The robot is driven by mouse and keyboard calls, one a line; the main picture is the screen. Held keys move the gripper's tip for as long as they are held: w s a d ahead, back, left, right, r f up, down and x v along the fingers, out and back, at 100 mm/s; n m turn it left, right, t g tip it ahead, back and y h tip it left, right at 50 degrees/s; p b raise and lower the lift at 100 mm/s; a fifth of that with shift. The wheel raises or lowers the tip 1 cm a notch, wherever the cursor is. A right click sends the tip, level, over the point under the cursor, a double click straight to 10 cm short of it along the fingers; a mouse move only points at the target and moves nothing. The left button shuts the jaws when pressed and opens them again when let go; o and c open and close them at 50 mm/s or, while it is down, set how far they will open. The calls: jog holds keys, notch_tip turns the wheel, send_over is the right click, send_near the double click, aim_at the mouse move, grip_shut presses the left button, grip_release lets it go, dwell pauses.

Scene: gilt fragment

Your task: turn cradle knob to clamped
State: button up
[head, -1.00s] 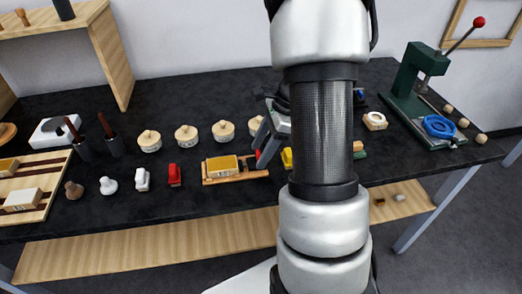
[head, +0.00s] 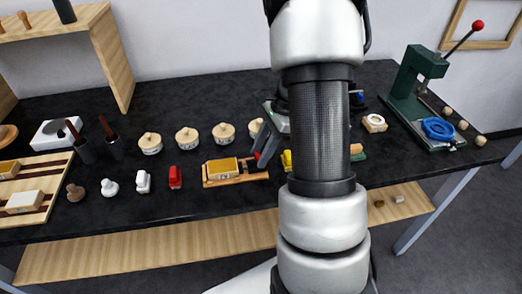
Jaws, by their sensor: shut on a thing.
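The wooden cradle (head: 249,177) lies on the black bench, left of my arm, with a gold-topped block (head: 222,167) resting in it. My gripper (head: 261,157) is at the cradle's right end, with its fingers pointing down to the left. It is shut at the place of the cradle knob. The knob itself is hidden by the fingers, so its setting cannot be read. My arm covers the bench just right of the gripper.
Round lidded pots (head: 187,138) stand behind the cradle. A red piece (head: 175,177) and a white piece (head: 143,181) stand to its left. A yellow object (head: 287,160) is close right of the gripper, partly behind my arm. A green press (head: 410,85) stands at the far right.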

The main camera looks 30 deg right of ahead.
jog(key=n+g+p, duration=0.1)
jog(key=n, duration=0.1)
jog(key=n+p, duration=0.1)
jog(key=n, duration=0.1)
jog(key=shift+w+r+g, duration=0.15)
jog(key=shift+w+g, duration=0.05)
jog(key=shift+g, duration=0.2)
jog(key=n+g+p, duration=0.1)
jog(key=n, duration=0.3)
jog(key=shift+w+h, duration=0.15)
jog(key=shift+h, duration=0.15)
jog(key=n, duration=0.2)
jog(key=n+g+h+p, duration=0.1)
jog(key=n, duration=0.1)
jog(key=shift+w+a+n, duration=0.1)
jog(key=shift+a+n, duration=0.05)
jog(key=shift+n, duration=0.15)
jog(key=shift+a+n+g+h+p, duration=0.1)
jog(key=shift+n+g+h+p, duration=0.4)
jog(key=shift+n, duration=1.1)
jog(key=shift+h, duration=0.3)
jog(key=o, duration=1.1)
jog(key=p+v, duration=0.1)
jog(key=v, duration=1.6)
jog(key=shift+w, duration=0.15)
